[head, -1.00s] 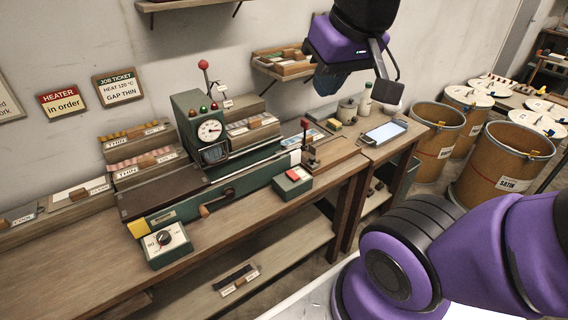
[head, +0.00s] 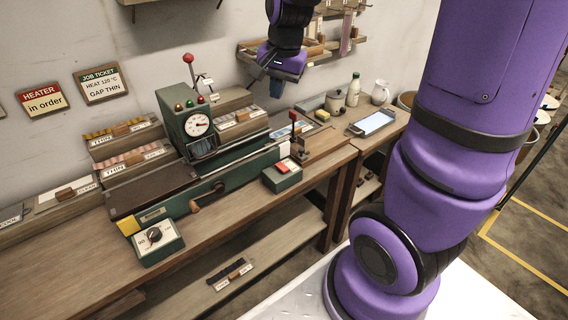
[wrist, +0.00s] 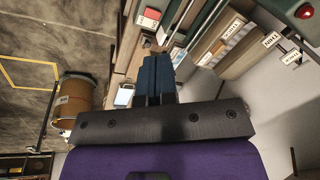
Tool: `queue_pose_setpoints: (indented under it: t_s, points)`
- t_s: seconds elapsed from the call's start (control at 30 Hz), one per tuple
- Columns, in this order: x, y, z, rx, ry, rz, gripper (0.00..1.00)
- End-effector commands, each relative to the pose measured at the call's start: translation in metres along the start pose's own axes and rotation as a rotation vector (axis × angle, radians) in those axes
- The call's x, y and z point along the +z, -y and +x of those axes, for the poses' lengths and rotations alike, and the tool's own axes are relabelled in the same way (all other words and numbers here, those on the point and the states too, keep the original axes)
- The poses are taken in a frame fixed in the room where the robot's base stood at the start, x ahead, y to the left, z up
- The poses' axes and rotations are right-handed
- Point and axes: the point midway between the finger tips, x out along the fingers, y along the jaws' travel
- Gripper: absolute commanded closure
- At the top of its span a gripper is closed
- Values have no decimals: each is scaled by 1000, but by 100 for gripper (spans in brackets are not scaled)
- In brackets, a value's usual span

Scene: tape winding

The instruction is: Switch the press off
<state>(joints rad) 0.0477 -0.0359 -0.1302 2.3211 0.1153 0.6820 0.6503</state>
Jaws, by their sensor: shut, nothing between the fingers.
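The press (head: 200,135) is a green machine on the bench, with a round white dial (head: 198,124), small coloured lamps on top and a red-knobbed lever (head: 188,60). In front of its right end sits a small green box with a red button (head: 282,167); the box also shows at the top of the wrist view (wrist: 149,17). A knob box (head: 157,238) stands at the press's front left. My gripper (head: 277,86) hangs above the back of the bench, right of the press, apart from the red button. Its blue fingers (wrist: 158,72) are together and empty.
A second red-knobbed lever (head: 293,117) stands behind the button box. A crank handle (head: 207,194) juts from the press's front. A phone-like device (head: 371,123), a jar (head: 335,101) and a bottle (head: 353,90) are to the right. A wall shelf (head: 315,50) is behind my gripper.

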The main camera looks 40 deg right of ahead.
Motion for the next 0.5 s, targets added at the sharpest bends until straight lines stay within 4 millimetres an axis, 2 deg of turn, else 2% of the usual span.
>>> queue_pose_setpoints:
  t_s: [0.03,0.27,0.5]
  points:
    - [-7,1,12,16,10,40,100]
    - [-37,2,64,71,30,238,100]
    - [-63,-4,121,137,36,438,100]
